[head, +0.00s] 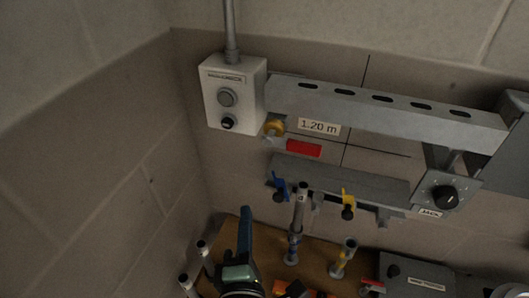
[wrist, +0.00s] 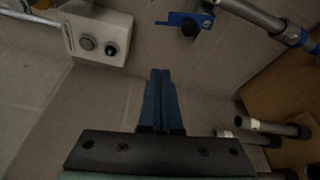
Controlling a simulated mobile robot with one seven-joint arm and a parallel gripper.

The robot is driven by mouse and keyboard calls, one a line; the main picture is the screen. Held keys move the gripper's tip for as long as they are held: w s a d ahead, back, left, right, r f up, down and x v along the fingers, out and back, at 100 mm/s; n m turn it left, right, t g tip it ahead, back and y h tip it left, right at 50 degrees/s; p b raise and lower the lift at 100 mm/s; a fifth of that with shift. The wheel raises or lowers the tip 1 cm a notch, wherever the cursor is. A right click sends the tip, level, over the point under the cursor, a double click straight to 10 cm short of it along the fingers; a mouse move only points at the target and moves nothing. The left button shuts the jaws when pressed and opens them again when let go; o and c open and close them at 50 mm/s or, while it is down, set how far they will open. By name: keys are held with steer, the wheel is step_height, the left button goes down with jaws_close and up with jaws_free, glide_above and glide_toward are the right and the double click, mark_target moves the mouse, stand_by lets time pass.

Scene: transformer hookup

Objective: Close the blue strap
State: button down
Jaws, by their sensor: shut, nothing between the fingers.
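The blue strap (head: 279,187) is on the grey wall rail, with a dark knob below it. In the wrist view the blue strap (wrist: 178,19) is at the top centre, its free end pointing left. A grey pole with a blue band (head: 300,208) rises just right of the strap; it also shows in the wrist view (wrist: 252,14). I cannot tell whether the strap touches the pole. My gripper (head: 246,210) is below and left of the strap, apart from it. Its blue fingers (wrist: 161,72) are together and empty, below the strap in the wrist view.
A white switch box (head: 233,96) hangs upper left. Grey tubes (wrist: 272,128) lie right of my fingers. A jack control (head: 445,196) is at the right.

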mark_target(279, 192)
steer(key=w+p, duration=0.2)
steer(key=w, duration=0.8)
steer(key=shift+s+d+p, duration=0.35)
steer(key=shift+d+p, duration=0.2)
steer(key=shift+d, duration=0.35)
steer(key=shift+s+d+p, duration=0.35)
steer(key=shift+d+p, duration=0.2)
steer(key=shift+d, duration=0.3)
steer(key=shift+w+f+b, duration=0.1)
steer(key=shift+b, duration=0.4)
steer(key=shift+d, duration=0.1)
steer(key=shift+s+d+r+m+b, duration=0.2)
steer(key=shift+m+b, duration=0.1)
steer(key=shift+b, duration=0.35)
